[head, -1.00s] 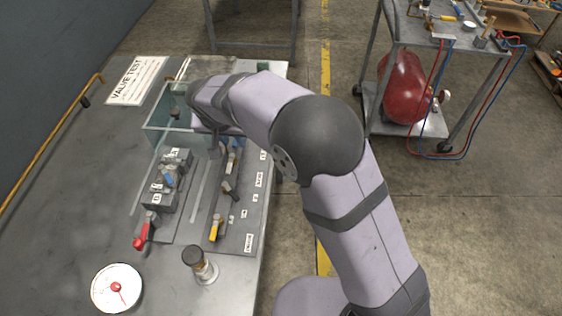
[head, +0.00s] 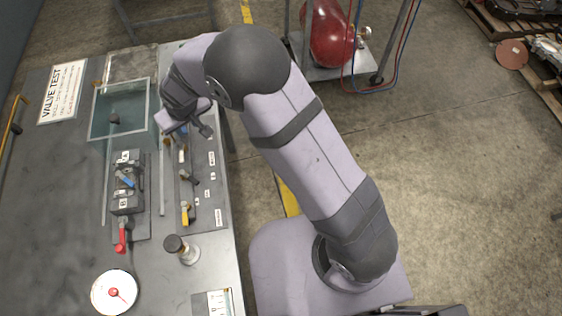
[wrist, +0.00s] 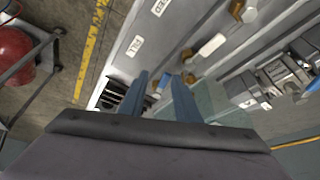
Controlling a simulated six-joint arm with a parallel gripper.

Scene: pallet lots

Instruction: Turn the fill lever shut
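The label FILL (wrist: 136,45) shows in the wrist view on the grey valve panel (wrist: 115,68). A brass-coloured valve fitting (wrist: 187,54) sits near that label, just beyond my fingertips; which way its lever points I cannot tell. My gripper (wrist: 162,78) has its two blue fingers apart, with nothing seen held between them. In the head view my gripper (head: 194,130) hangs over the tank end of the panel, and my wrist hides part of the valve row there. A yellow-handled lever (head: 185,214) stands at the near end of the row.
A clear water tank (head: 102,118) stands left of my wrist. A round gauge (head: 100,293) and a dark-capped post (head: 173,243) stand nearer.

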